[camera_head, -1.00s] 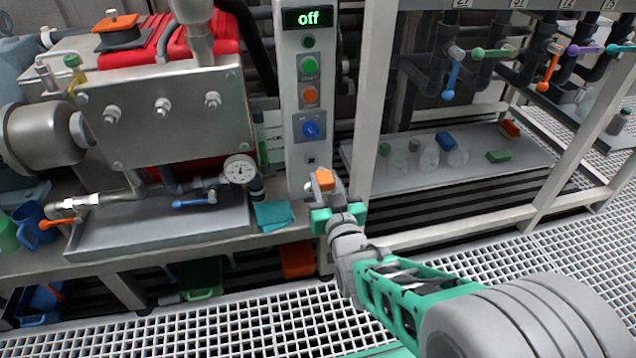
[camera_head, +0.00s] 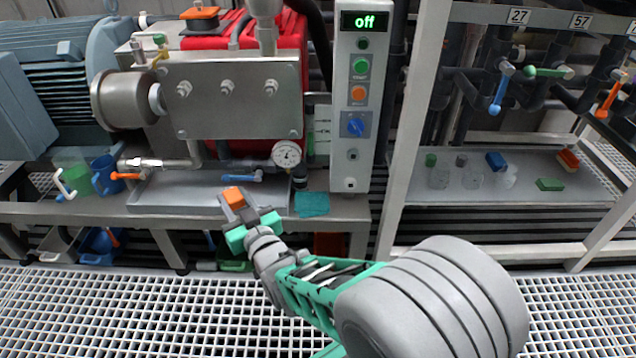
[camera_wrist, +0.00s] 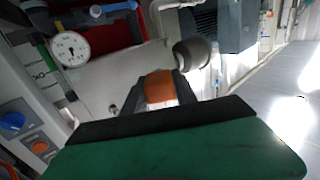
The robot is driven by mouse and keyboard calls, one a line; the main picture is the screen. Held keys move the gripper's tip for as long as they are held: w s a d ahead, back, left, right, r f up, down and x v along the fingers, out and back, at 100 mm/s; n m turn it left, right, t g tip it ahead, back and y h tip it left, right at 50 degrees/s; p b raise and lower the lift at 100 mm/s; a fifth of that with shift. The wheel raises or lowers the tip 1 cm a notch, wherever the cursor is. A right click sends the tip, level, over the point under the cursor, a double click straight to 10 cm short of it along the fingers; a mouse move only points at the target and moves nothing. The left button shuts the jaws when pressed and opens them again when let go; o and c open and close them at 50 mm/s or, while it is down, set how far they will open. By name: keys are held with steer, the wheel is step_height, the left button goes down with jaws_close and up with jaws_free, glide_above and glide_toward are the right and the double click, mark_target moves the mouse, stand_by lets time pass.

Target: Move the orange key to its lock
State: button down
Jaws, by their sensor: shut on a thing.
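The orange key (camera_head: 233,196) is a small orange block held in my gripper (camera_head: 236,204), in front of the steel tray under the machine. In the wrist view the key (camera_wrist: 158,88) sits between the two dark fingers of my gripper (camera_wrist: 159,94), which are shut on it. The key's far end is hidden. A grey control column (camera_head: 352,180) stands right of my gripper, with an "off" display, green and orange buttons, a blue knob and a small dark socket (camera_head: 352,155). I cannot tell for certain which part is the key's lock.
Blue and green jugs stand at the left. A shelf (camera_head: 470,190) with flasks and coloured blocks is at the right. Grated floor is open in front.

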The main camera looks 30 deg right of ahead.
steer(key=shift+a, duration=0.3)
steer(key=s+d+f+m+g+h, duration=0.1)
steer(key=d+f+m+h, duration=0.1)
steer(key=d, duration=0.8)
steer(key=s+d+f+m+g+h, duration=0.1)
steer(key=d+h, duration=0.3)
steer(key=d, duration=0.7)
steer(key=s+d+f+m+g+h, duration=0.1)
steer(key=s+d+f+m+h, duration=0.1)
steer(key=d, duration=0.9)
steer(key=shift+s+d+f+m+h, duration=0.15)
steer(key=shift+d+f+m+h, duration=0.1)
steer(key=shift+f+m+h, duration=0.6)
steer(key=shift+r, duration=0.15)
